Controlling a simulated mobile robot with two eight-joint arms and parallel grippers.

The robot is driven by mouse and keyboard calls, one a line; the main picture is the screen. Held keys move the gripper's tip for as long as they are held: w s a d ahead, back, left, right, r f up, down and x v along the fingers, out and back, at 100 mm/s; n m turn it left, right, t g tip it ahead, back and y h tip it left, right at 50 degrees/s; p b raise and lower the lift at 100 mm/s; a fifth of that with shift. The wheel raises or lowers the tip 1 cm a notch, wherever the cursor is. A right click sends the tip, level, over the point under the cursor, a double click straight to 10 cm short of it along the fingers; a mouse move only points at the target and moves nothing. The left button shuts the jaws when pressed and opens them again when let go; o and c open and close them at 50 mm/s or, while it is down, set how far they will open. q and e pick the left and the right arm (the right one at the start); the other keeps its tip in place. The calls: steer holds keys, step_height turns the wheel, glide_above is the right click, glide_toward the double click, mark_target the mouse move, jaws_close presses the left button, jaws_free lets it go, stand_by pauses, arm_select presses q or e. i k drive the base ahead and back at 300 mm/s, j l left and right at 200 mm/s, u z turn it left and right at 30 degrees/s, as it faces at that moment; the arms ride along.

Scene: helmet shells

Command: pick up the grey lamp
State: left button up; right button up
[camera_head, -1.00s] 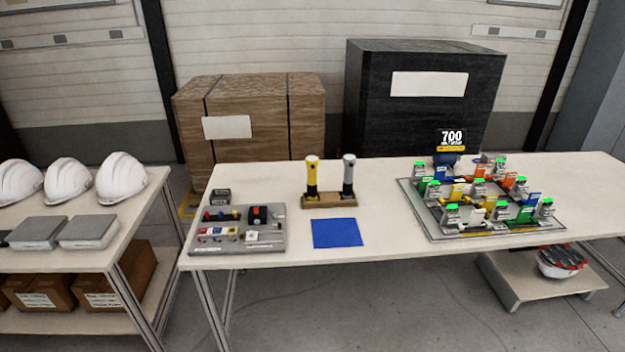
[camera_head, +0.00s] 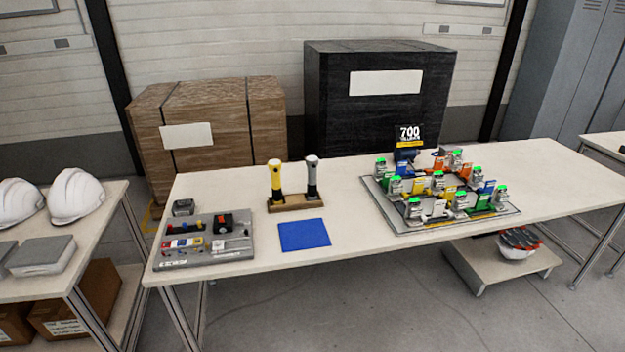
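The grey lamp (camera_head: 312,178) stands upright in a wooden holder (camera_head: 296,203) on the long table. It has a grey head and a dark lower body. A yellow lamp (camera_head: 275,181) stands upright in the same holder, just to its left. Neither of my grippers shows in the head view, and nothing touches the lamps.
A blue mat (camera_head: 304,235) lies in front of the holder. A grey tool tray (camera_head: 204,240) is to the left. A board with several colourful clamped parts (camera_head: 375,186) is to the right. A side table (camera_head: 90,222) with white helmets (camera_head: 75,194) stands left.

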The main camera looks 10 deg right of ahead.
mark_target(311, 173)
steer(key=i+l+u, duration=0.1)
steer(key=i, duration=0.3)
steer(key=i+l+u, duration=0.15)
steer(key=i, duration=0.25)
steer(key=i+l+u, duration=0.1)
steer(key=i, duration=0.3)
steer(key=i+l+u, duration=0.1)
steer(key=i, duration=0.3)
steer(key=l, duration=0.1)
